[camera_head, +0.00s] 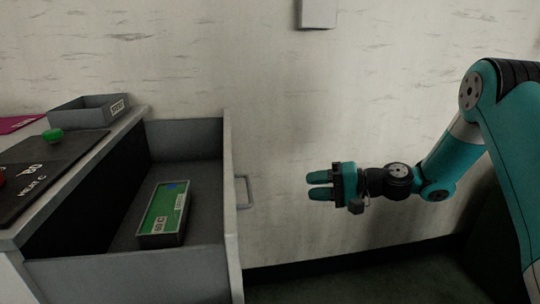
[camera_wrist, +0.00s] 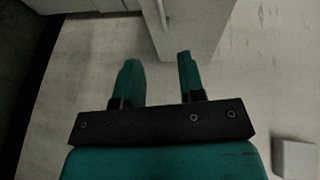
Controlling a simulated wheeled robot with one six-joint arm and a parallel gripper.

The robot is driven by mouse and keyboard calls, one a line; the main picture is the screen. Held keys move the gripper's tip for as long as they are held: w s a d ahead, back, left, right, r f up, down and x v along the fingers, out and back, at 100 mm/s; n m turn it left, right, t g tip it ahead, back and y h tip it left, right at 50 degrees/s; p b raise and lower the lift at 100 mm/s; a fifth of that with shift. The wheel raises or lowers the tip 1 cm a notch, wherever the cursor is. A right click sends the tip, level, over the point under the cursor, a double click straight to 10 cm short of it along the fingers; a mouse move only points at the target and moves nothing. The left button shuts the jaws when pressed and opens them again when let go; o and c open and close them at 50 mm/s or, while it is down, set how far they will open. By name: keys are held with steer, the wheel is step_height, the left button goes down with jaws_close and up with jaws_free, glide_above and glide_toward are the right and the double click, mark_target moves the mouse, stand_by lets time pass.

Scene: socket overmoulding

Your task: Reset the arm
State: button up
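My gripper (camera_head: 318,185) is at the right of the open drawer in the head view, a short way from its handle (camera_head: 243,192). The two teal fingers are apart with nothing between them. In the wrist view my gripper (camera_wrist: 158,75) also shows spread fingers with a gap. My teal arm reaches in from the right edge of the head view.
The grey drawer (camera_head: 229,150) stands open and holds a green-topped box (camera_head: 165,212). On the counter at left are a dark mat (camera_head: 50,165), a green round piece (camera_head: 52,135) and a labelled grey tray (camera_head: 85,112). A wall lies behind.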

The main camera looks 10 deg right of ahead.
steer(key=s+a+r+n+g+h+p, duration=0.6)
steer(key=s+a+r, duration=0.3)
steer(key=s+r, duration=0.45)
steer(key=s+d+r+n+h+p, duration=0.1)
steer(key=s+r+n+h+p, duration=0.1)
steer(key=s, duration=0.6)
steer(key=s+d+r+n+h+p, duration=0.2)
steer(key=s+r+p, duration=0.1)
steer(key=s, duration=0.6)
steer(key=shift+s+r+n+p, duration=0.2)
steer(key=shift+r+n+p, duration=0.1)
steer(key=shift+r, duration=0.55)
